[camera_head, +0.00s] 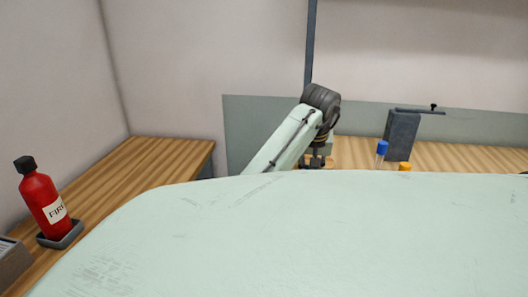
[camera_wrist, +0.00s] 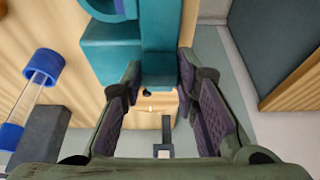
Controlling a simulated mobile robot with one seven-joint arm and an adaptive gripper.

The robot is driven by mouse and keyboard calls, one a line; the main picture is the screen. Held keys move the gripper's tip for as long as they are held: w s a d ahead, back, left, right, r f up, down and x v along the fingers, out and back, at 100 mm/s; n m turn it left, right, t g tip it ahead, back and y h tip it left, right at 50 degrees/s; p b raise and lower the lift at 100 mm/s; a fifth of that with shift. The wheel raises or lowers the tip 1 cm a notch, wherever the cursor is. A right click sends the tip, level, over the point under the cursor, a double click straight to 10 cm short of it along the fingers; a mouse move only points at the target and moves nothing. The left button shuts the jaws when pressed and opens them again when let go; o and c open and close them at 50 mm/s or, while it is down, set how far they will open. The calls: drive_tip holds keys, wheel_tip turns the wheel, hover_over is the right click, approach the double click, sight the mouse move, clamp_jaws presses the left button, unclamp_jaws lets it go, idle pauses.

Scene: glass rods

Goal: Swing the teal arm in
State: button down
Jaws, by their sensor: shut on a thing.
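In the wrist view the teal arm (camera_wrist: 158,58) runs down from the top between the two fingers of my gripper (camera_wrist: 159,78). My gripper is shut on the arm near its lower end, one finger on each side. A teal block (camera_wrist: 111,52) stands beside the arm on the left, with a round teal part above it. A clear glass rod with blue ends (camera_wrist: 36,88) is to the left, apart from my gripper. In the head view my gripper (camera_head: 316,162) is low over the back bench, and its fingertips and the teal arm are hidden.
In the head view a dark grey block with a thin black arm (camera_head: 402,134) stands right of my gripper. A blue-capped rod (camera_head: 382,150) and an orange cap (camera_head: 404,166) are near it. A red bottle (camera_head: 42,196) sits on the left bench. My body hides the foreground.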

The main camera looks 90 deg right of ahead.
idle(0.4)
drive_tip(key=c, duration=1.2)
unclamp_jaws()
drive_tip(key=shift+c, duration=0.2)
drive_tip(key=shift+r, duration=0.15)
drive_tip(key=v, duration=1.1)
drive_tip(key=shift+a+r, duration=0.25)
drive_tip(key=shift+r, duration=0.05)
